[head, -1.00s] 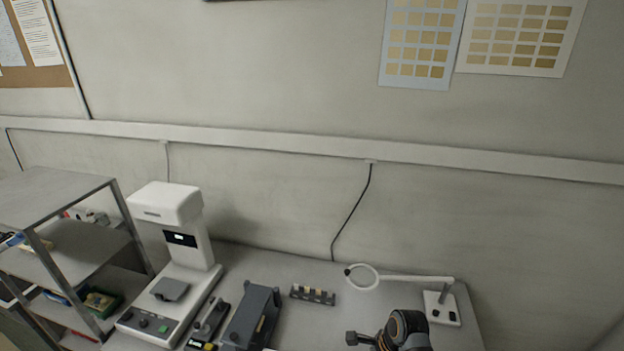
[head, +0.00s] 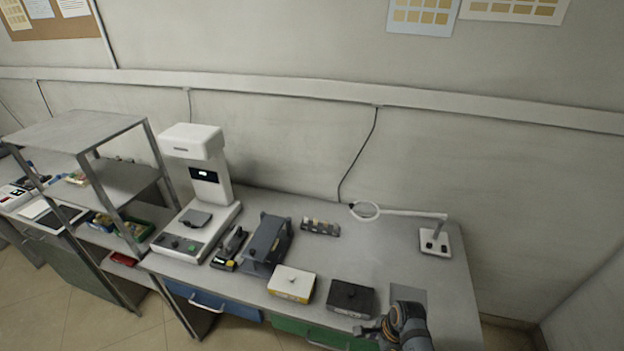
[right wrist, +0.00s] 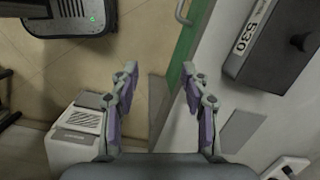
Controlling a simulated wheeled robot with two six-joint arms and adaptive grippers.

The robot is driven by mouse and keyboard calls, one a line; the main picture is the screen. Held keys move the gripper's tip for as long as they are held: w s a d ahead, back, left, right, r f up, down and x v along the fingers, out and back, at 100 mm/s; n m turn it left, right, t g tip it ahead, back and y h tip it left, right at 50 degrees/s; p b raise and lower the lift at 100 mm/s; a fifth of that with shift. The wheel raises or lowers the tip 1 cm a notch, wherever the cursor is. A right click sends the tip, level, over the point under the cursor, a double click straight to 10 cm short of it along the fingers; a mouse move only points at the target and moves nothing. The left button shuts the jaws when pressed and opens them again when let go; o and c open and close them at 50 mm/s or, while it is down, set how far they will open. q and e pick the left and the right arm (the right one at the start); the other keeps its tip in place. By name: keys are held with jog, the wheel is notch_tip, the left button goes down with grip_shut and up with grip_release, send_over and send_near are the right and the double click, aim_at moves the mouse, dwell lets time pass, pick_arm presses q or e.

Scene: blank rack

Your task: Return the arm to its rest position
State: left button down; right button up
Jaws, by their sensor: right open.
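My right arm shows at the bottom right of the head view, at the front edge of the bench, with its gripper (head: 367,329) just in front of the black box. In the right wrist view my right gripper (right wrist: 158,80) is open, its two fingers apart with nothing between them. Below the fingers are the floor and the green drawer front (right wrist: 178,68) of the bench. The black box (head: 351,297) sits on the bench, and it also shows at the upper right of the wrist view (right wrist: 268,55). My left gripper is not in view.
The bench (head: 400,257) holds a white box (head: 292,284), a grey device (head: 267,243), a dark slotted rack (head: 320,227), a tall white instrument (head: 197,220) and a ring lamp (head: 434,241). A metal shelf (head: 80,128) stands left. The bench's right part is mostly clear.

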jog(key=s+d+f+n+h+b, duration=0.1)
jog(key=s+d+f+n+b, duration=0.15)
jog(key=s+f, duration=0.4)
jog(key=s+d+f+n+b, duration=0.1)
jog(key=s+f+n, duration=0.2)
jog(key=f, duration=0.7)
jog(key=s+d+f+n+h+b, duration=0.1)
jog(key=s+d+f+n+b, duration=0.15)
jog(key=s+f, duration=0.4)
pick_arm(q)
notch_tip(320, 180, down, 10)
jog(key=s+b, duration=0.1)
jog(key=b, duration=0.2)
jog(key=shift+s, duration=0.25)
pick_arm(e)
jog(key=s+d+f+n, duration=0.4)
jog(key=s+f+n, duration=0.6)
jog(key=s+f, duration=0.3)
jog(key=s, duration=0.3)
jog(key=shift+s+h, duration=0.4)
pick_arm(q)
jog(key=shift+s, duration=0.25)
